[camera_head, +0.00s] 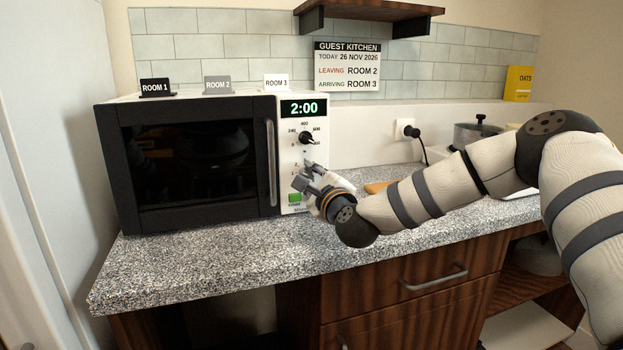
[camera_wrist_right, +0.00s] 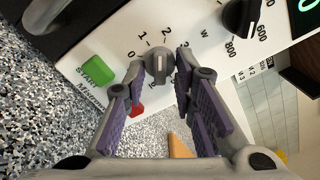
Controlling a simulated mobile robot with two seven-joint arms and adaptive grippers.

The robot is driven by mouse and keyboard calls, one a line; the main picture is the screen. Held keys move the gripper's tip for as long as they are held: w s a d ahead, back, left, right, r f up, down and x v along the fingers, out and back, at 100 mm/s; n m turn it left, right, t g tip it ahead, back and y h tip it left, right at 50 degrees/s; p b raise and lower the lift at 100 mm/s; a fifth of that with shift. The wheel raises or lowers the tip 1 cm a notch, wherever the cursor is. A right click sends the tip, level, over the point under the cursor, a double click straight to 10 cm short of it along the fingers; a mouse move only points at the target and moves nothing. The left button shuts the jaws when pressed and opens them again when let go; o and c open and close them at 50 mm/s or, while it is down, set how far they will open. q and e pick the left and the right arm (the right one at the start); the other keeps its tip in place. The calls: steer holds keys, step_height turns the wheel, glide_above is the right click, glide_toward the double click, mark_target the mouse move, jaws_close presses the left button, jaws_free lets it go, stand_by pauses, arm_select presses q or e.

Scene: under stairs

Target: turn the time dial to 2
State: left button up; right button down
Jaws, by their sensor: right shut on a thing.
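The microwave (camera_head: 107,150) stands on the counter with its door shut. Its display (camera_head: 304,108) reads 2:00. The grey time dial (camera_wrist_right: 160,68) shows between my right fingertips in the wrist view, with the numbers 0 to 3 printed around it. Its ridge appears to point at or close to the 2. My right gripper (camera_wrist_right: 161,77) is shut on the dial. In the head view, my right gripper (camera_head: 307,178) is at the lower control panel and largely hides the dial. My left gripper is out of view.
The black power dial (camera_head: 306,138) is above the time dial. The green start button (camera_wrist_right: 97,71) and a partly hidden red button (camera_wrist_right: 137,111) are close to my fingers. Room signs stand on the microwave. The counter (camera_head: 220,257) in front is clear.

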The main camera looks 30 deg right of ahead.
steer(key=shift+a+m, duration=0.1)
steer(key=shift+m, duration=1)
steer(key=shift+r, duration=0.1)
steer(key=c, duration=1.7)
jaws_free()
steer(key=shift+s, duration=0.1)
steer(key=v, duration=1.1)
steer(key=shift+s, duration=0.4)
